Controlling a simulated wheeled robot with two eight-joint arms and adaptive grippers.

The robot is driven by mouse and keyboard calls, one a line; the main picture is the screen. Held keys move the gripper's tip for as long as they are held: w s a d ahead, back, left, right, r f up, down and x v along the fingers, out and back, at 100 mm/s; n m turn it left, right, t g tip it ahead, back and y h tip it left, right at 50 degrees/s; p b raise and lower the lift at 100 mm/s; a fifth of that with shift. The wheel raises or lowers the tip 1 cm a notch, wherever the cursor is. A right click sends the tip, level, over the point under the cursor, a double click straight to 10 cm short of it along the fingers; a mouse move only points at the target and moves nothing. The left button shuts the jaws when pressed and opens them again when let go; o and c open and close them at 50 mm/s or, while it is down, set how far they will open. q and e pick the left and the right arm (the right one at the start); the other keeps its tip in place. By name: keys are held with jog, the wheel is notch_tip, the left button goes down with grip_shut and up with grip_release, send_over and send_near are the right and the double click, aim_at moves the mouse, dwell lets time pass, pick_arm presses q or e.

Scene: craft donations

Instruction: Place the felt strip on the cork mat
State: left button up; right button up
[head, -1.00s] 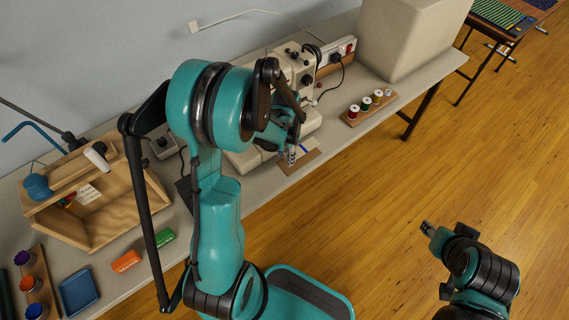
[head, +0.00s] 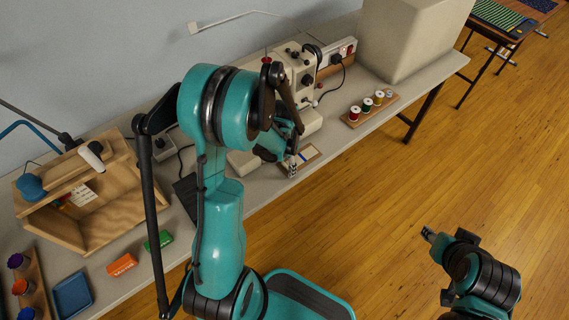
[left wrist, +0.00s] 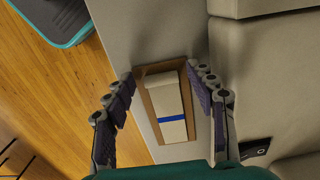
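The cork mat (left wrist: 150,95) is a brown rectangle on the grey table, and it also shows in the head view (head: 314,151). A pale cream strip with a blue band, which looks like the felt strip (left wrist: 167,97), lies within the mat's outline in the left wrist view. My left gripper (left wrist: 163,86) is open, its fingers apart on either side of the strip and mat, holding nothing. In the head view my left gripper (head: 293,160) is partly hidden by its own arm. My right gripper (head: 428,234) is over the floor, far from the mat; its fingers are too small to judge.
The sewing machine (head: 299,72) stands close behind the mat. A rack of thread spools (head: 367,107) is to its right. A wooden box (head: 112,212), an orange block (head: 122,265), a green block (head: 158,240) and a blue tray (head: 72,296) are at left.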

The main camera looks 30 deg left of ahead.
pick_arm(q)
jog(key=shift+r, duration=0.3)
notch_tip(320, 180, up, 12)
jog(key=f+p, duration=0.1)
jog(key=p, duration=0.4)
jog(key=s+d+r+n+t, duration=0.4)
jog(key=s+d+r+t, duration=0.3)
jog(key=s+d+r, duration=0.3)
notch_tip(320, 180, up, 3)
jog(key=shift+s+d+r+n, duration=0.1)
jog(key=shift+s+d+n, duration=0.2)
jog(key=shift+s, duration=0.25)
